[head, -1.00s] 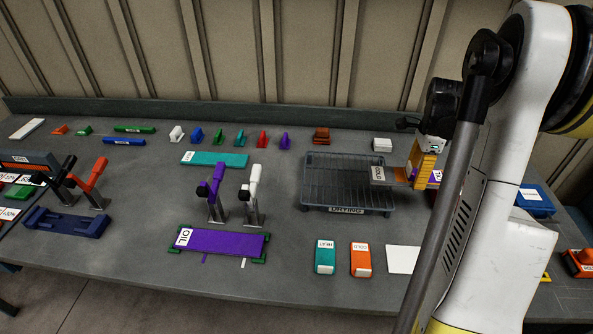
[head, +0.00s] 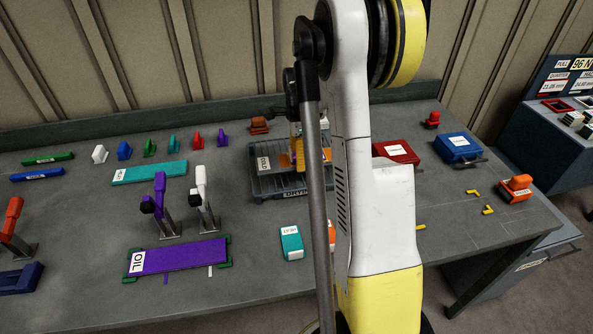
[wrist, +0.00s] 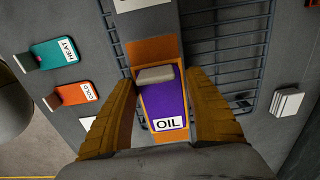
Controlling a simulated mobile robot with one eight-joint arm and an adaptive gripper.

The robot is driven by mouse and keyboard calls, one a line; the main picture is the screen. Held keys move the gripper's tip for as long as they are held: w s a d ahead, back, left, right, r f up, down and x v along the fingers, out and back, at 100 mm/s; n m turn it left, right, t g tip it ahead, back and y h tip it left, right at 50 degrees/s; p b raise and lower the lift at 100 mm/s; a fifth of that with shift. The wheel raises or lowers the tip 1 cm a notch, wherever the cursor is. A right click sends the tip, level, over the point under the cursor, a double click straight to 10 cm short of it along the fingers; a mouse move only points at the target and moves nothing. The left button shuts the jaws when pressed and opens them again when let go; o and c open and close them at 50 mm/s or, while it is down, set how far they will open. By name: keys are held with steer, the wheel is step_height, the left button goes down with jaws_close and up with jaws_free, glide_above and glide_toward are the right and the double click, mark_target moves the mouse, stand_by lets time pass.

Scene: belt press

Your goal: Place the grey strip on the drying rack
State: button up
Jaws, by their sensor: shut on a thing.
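The grey strip (wrist: 150,25), with a white label at its far end, reaches out from my gripper across the bars of the drying rack (wrist: 190,45). In the head view its end, marked COLD (head: 264,163), is over the left part of the dark wire drying rack (head: 262,196). I cannot tell whether it touches the bars. My gripper (wrist: 160,115) is shut, with a purple OIL-marked block (wrist: 168,105) and orange pieces between its yellow fingers. The strip's near end is hidden there. In the head view my gripper (head: 306,155) is partly hidden behind my arm.
A teal HEAT block (head: 291,243) and a mostly hidden orange block (head: 332,233) lie in front of the rack. Red (head: 396,151) and blue (head: 458,148) boxes lie right.

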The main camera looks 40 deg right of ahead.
mark_target(297, 172)
steer(key=shift+w+a+f, duration=0.1)
steer(key=shift+a+f, duration=0.1)
steer(key=shift+f+b, duration=0.75)
steer(key=shift+f, duration=1.15)
steer(key=shift+f, duration=0.2)
steer(key=o, duration=1.4)
steer(key=shift+c, duration=0.2)
steer(key=shift+r, duration=0.1)
steer(key=shift+r, duration=0.1)
